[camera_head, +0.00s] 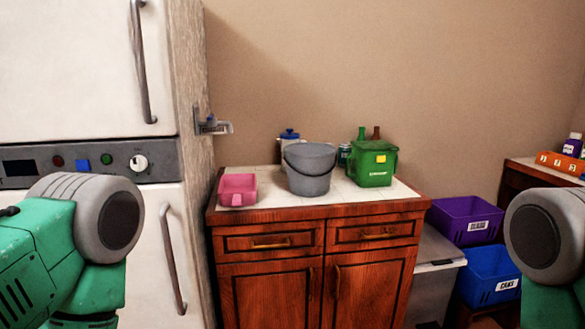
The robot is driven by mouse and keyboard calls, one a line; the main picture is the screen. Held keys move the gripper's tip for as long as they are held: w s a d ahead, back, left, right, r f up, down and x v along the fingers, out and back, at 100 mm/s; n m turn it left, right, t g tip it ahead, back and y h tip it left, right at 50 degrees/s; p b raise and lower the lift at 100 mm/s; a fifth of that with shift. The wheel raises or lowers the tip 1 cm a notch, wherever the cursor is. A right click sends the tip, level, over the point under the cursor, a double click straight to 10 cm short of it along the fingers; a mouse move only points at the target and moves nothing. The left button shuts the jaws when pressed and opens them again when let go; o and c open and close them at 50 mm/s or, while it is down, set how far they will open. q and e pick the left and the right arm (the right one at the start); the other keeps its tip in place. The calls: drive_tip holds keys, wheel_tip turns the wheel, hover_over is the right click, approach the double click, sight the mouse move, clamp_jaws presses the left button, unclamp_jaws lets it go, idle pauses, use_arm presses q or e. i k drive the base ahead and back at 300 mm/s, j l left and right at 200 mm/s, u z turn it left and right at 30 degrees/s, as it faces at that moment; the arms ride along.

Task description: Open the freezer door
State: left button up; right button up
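A tall white fridge-freezer stands at the left of the head view. Its upper door (65,75) is shut and has a long grey vertical handle (140,60). Its lower door (150,240) also looks shut and has a similar grey handle (172,258). Which door is the freezer is not marked. A grey control panel (120,158) with a knob and coloured buttons runs between the doors. My green and grey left arm covers part of the panel and lower door. My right arm shows at the right edge. Neither gripper is in view.
A wooden cabinet (268,265) stands right of the fridge, with a pink scoop (238,189), a grey bucket (310,172) and a green bin (372,165) on top. Purple (462,220) and blue (488,275) crates stand farther right.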

sight(71, 71)
drive_tip(key=u, duration=1.45)
